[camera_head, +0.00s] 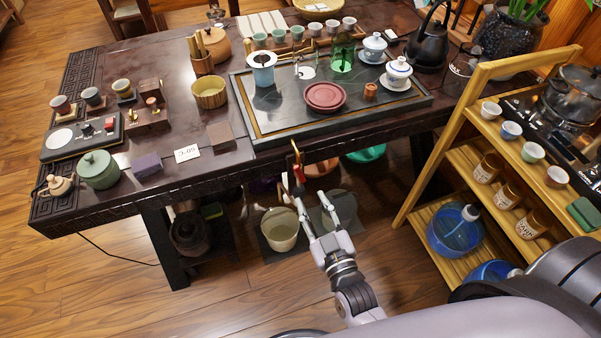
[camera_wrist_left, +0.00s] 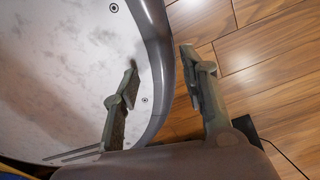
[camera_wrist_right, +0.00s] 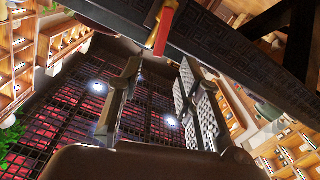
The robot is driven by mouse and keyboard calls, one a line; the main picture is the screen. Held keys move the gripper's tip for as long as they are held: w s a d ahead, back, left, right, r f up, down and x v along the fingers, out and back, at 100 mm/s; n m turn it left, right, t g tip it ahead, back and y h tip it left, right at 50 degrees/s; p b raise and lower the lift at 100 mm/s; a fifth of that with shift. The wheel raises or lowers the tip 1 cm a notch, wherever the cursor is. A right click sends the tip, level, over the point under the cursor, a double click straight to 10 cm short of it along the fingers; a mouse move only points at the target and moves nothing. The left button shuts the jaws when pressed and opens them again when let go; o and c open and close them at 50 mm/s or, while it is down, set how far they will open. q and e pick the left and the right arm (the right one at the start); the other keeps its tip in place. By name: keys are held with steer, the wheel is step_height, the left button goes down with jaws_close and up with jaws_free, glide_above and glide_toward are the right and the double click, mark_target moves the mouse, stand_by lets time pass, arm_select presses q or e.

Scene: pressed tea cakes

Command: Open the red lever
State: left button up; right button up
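The red lever (camera_head: 299,173) hangs with brass fittings at the front edge of the dark tea table. In the right wrist view the red lever (camera_wrist_right: 162,30) shows at the top, below the table's carved edge, beyond the fingertips. My right gripper (camera_head: 312,201) is open and empty just below the lever, pointing up toward it. In the right wrist view its two fingers (camera_wrist_right: 160,68) stand apart with nothing between them. My left gripper (camera_wrist_left: 160,62) is open and empty in the left wrist view, over the wooden floor and a pale panel. It is not in the head view.
The tea tray (camera_head: 262,128) with cups and a maroon dish lies above the lever on the table. A wooden shelf (camera_head: 405,213) with cups and jars stands to the right. Buckets (camera_head: 281,228) sit under the table, behind my right gripper.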

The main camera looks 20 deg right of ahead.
mark_target(299, 172)
steer(key=w, duration=0.8)
steer(key=shift+w+a, duration=0.1)
steer(key=shift+w, duration=0.55)
arm_select(q)
steer(key=shift+w+a+r, duration=0.1)
steer(key=shift+w+a, duration=0.1)
steer(key=shift+w, duration=0.6)
arm_select(e)
jaws_close()
